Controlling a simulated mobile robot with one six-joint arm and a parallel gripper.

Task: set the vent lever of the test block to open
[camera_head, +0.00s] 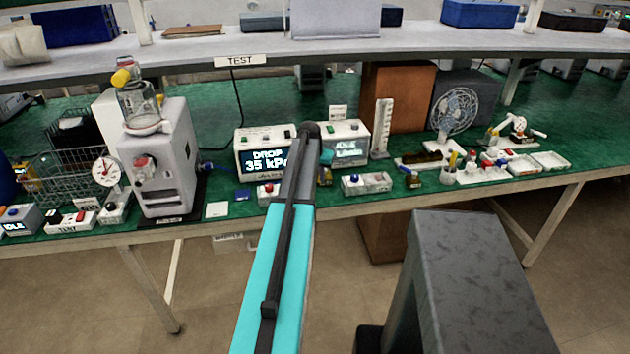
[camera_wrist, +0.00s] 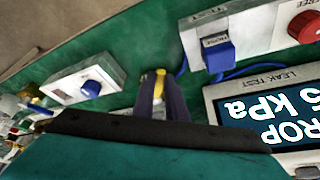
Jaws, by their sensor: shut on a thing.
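My gripper (camera_wrist: 160,86) points down at the green bench. Its dark fingers are closed on a small yellow-tipped part (camera_wrist: 160,73), mostly hidden between them. The white test block (camera_wrist: 262,12), marked TEST, lies to the upper right in the wrist view. It carries a blue hose plug (camera_wrist: 217,54) and a red knob (camera_wrist: 307,27). In the head view the block (camera_head: 268,193) sits in front of the DROP display, just left of my arm. I cannot make out the vent lever or its setting. The gripper is apart from the block. In the head view my arm hides the gripper.
The leak tester (camera_head: 264,152) reads DROP 35 kPa; it also shows in the wrist view (camera_wrist: 268,110). A white box with a blue button (camera_head: 366,184) stands right of my arm. Blue hose runs behind the block.

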